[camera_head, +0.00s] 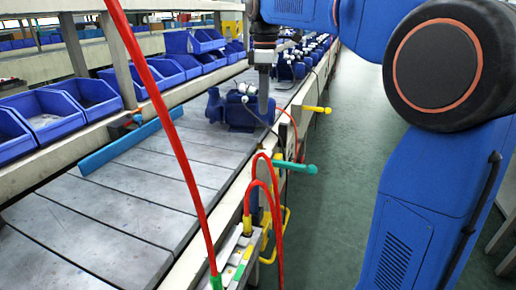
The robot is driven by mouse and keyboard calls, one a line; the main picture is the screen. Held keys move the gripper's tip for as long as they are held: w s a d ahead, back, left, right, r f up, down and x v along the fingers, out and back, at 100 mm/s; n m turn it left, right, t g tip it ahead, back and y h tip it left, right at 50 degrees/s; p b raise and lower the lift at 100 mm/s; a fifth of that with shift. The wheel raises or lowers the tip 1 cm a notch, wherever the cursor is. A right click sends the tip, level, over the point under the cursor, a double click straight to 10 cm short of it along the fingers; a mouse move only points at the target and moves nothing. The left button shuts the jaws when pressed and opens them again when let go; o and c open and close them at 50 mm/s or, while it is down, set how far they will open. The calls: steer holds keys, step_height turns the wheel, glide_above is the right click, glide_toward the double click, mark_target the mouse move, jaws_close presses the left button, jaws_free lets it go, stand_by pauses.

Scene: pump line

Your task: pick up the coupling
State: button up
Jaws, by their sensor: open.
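My gripper (263,108) points down from the top middle of the head view, in front of or over a blue pump (240,112) on the grey line. It is open. I cannot make out the coupling for certain; it may be hidden by the gripper or too small to tell from the pump's parts. Whether the fingers touch the pump cannot be told.
Several more blue pumps (290,68) stand farther along the line. Blue bins (60,112) sit on the left shelf. A blue bar (130,147) lies at the line's left edge. Red hoses (165,120) and a teal handle (295,167) are near. The green floor is clear.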

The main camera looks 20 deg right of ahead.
steer(key=w, duration=0.2)
glide_toward(260, 145)
steer(key=shift+n, duration=0.3)
steer(key=f, duration=0.5)
steer(key=shift+w+d+f, duration=0.15)
steer(key=shift+w+d, duration=0.05)
steer(key=shift+a+f, duration=0.2)
steer(key=shift+f, duration=2.5)
steer(key=c, duration=1.1)
